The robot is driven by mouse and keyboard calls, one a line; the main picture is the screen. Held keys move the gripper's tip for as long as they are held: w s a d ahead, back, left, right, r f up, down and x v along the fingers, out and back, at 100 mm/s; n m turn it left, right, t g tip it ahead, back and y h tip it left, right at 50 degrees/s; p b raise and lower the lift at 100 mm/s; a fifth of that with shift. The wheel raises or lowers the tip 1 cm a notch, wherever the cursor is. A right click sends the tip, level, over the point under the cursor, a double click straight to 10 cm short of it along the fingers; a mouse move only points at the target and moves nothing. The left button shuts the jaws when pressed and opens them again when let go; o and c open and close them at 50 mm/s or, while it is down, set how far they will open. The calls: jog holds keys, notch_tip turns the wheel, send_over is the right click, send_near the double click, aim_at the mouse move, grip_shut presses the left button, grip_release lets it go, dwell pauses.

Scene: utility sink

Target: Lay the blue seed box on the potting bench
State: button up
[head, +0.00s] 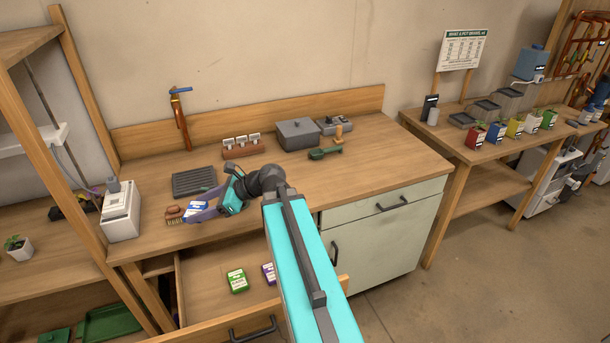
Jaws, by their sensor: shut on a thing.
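My gripper (205,206) is over the left part of the near wooden bench (350,178). It is shut on the blue seed box (195,209), which has a white label and shows partly between the fingers. I cannot tell whether the box touches the bench top or is held just above it. Another wooden bench (480,150) stands to the right, with coloured pots on it. The frame does not settle which one is called the potting bench.
Below my arm an open drawer (200,290) holds a green box (237,280) and a purple box (268,272). A brown brush (174,214), dark tray (194,181) and white device (121,211) are near my gripper.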

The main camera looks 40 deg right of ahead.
jog(key=s+d+f+m+t+h+b, duration=0.1)
jog(key=s+d+f+m+h+b, duration=0.15)
jog(key=d, duration=0.95)
jog(key=s+d+f+m+t+h+b, duration=0.15)
jog(key=s+d, duration=0.25)
jog(key=d, duration=0.8)
jog(key=s+d+f+m+h+b, duration=0.1)
jog(key=s+d+m+h, duration=0.1)
jog(key=s+d, duration=0.4)
jog(key=s+d+f+m+h+b, duration=0.1)
jog(key=s+d, duration=0.5)
jog(key=d, duration=0.6)
jog(key=shift+s+f+m+t+h, duration=0.3)
jog(key=shift+m+t+h, duration=0.15)
jog(key=shift+m+h, duration=0.35)
jog(key=shift+w+d, duration=0.1)
jog(key=p, duration=0.3)
send_over(314, 186)
jog(key=s, duration=0.1)
jog(key=shift+s+f, duration=0.15)
jog(key=shift+f, duration=0.5)
jog(key=shift+w+p, duration=0.4)
jog(key=shift+w, duration=0.25)
jog(key=shift+f+p, duration=0.55)
jog(key=shift+f, duration=1.3)
